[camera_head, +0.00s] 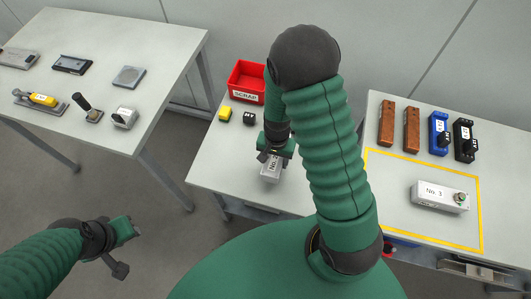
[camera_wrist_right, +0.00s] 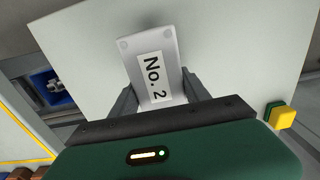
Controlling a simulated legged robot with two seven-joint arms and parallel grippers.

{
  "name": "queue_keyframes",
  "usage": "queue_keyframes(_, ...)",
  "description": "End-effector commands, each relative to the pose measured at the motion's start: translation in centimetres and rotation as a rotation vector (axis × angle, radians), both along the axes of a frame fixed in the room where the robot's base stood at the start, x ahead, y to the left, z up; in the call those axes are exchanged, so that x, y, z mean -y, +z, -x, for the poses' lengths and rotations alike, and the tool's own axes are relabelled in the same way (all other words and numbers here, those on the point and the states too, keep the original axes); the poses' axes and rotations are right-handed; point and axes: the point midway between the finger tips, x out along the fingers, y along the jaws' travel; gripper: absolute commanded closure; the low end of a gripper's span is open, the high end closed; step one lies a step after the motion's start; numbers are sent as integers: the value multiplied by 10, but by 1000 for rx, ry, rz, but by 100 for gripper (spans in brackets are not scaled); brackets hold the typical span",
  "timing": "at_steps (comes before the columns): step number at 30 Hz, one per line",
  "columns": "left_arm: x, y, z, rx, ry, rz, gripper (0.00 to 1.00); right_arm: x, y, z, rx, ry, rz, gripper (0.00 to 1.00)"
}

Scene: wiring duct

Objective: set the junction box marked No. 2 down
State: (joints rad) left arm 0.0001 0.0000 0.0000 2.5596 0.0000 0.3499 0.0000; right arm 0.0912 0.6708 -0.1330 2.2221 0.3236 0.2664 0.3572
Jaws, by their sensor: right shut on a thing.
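The grey junction box marked No. 2 (camera_head: 270,174) is in my right gripper (camera_head: 272,160), over the middle table near its front edge. In the right wrist view the box's labelled lid (camera_wrist_right: 152,48) lies between the two fingers of the right gripper (camera_wrist_right: 160,90). I cannot tell whether its underside touches the table. My left gripper (camera_head: 126,231) is empty at lower left, over the floor; its finger gap is not clear. Another box, marked No. 3 (camera_head: 440,196), stands inside the yellow outline on the right table.
Brown bars (camera_head: 386,124), a blue device (camera_head: 438,134) and a black device (camera_head: 463,140) line the right table. The left table (camera_head: 150,55) holds several tools.

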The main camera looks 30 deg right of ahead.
Motion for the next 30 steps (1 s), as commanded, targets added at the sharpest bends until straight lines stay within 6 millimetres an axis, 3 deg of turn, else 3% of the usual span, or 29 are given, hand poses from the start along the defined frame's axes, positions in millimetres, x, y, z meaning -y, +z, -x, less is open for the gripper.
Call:
queue_keyframes(3, 0, 5, 0, 0, 0, 0, 66, -3, -2, -32, 1, 4, 2, 93)
queue_keyframes(6, 0, 6, 0, 0, -1, 0, 66, -4, -4, -47, 0, 2, 1, 93)
queue_keyframes(14, 0, 6, 0, -1, 0, 0, 66, -5, -38, -51, -2, 2, 1, 93)
queue_keyframes(22, 0, 5, 0, -1, 0, 0, 66, -4, -41, -51, 1, 1, 1, 93)
queue_keyframes(23, 0, 5, 0, -1, 0, 0, 66, -5, -42, -51, 0, 1, 1, 44)
queue_keyframes(27, 0, 5, 0, 0, 0, 0, 66, -5, -41, -51, 0, 1, 1, 26)
queue_keyframes(30, 0, 5, 0, 0, 0, 0, 66, -5, -41, -51, 0, 1, 1, 24)
